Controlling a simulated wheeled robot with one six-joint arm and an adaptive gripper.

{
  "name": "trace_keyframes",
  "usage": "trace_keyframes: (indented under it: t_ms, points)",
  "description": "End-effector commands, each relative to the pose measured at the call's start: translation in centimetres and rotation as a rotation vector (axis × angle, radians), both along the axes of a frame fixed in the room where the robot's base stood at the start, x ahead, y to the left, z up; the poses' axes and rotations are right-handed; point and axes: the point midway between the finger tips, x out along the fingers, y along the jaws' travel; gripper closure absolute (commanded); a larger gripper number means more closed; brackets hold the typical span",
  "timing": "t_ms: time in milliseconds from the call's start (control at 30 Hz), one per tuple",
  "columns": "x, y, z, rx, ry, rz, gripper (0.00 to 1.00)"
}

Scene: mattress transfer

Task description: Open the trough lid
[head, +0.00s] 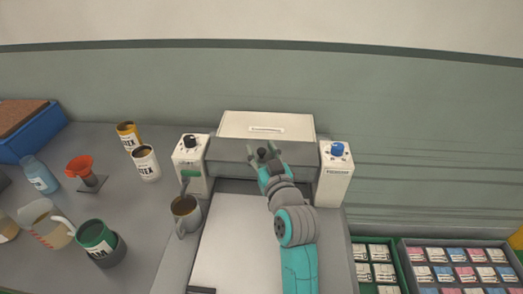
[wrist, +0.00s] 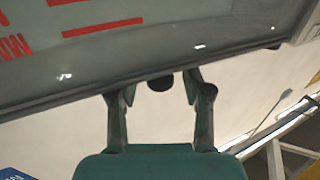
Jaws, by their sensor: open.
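The trough unit stands against the wall, with a grey front part (head: 232,153) and a white panel (head: 290,128) with a slot-like mark behind it. I cannot tell for certain which panel is the lid. My gripper (head: 264,152) is at the middle of the grey part, with its fingers apart. In the wrist view my gripper (wrist: 157,84) is open, and a round black knob (wrist: 160,81) shows between the fingertips at the lower edge of a grey panel (wrist: 180,35) with red lettering. I cannot tell whether the fingers touch the knob.
White boxes with a black dial (head: 190,141) and a blue dial (head: 337,149) flank the trough. A grey mug (head: 185,213) stands at the left edge of the pale bed (head: 230,235) in front. Cans and cups fill the left counter; crates of packets (head: 405,262) are right.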

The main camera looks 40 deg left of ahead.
Motion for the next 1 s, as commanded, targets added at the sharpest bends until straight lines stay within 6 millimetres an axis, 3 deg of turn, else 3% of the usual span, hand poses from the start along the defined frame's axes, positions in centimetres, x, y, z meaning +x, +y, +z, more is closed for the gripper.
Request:
trace_keyframes:
  t_ms: [300, 367, 500, 533, 800, 1000]
  points:
    - [0.2, 0.2, 0.0, 0.001, -0.001, 0.000, 0.51]
    - [0.1, 0.2, 0.0, 0.001, -0.001, 0.000, 0.63]
    - [0.2, 0.2, 0.0, 0.001, -0.001, 0.000, 0.98]
    - [0.2, 0.2, 0.0, 0.001, -0.001, 0.000, 1.00]
    - [0.3, 0.2, 0.1, -0.001, 0.003, 0.000, 1.00]
    - [1.6, 0.3, 0.6, -0.024, 0.040, -0.001, 1.00]
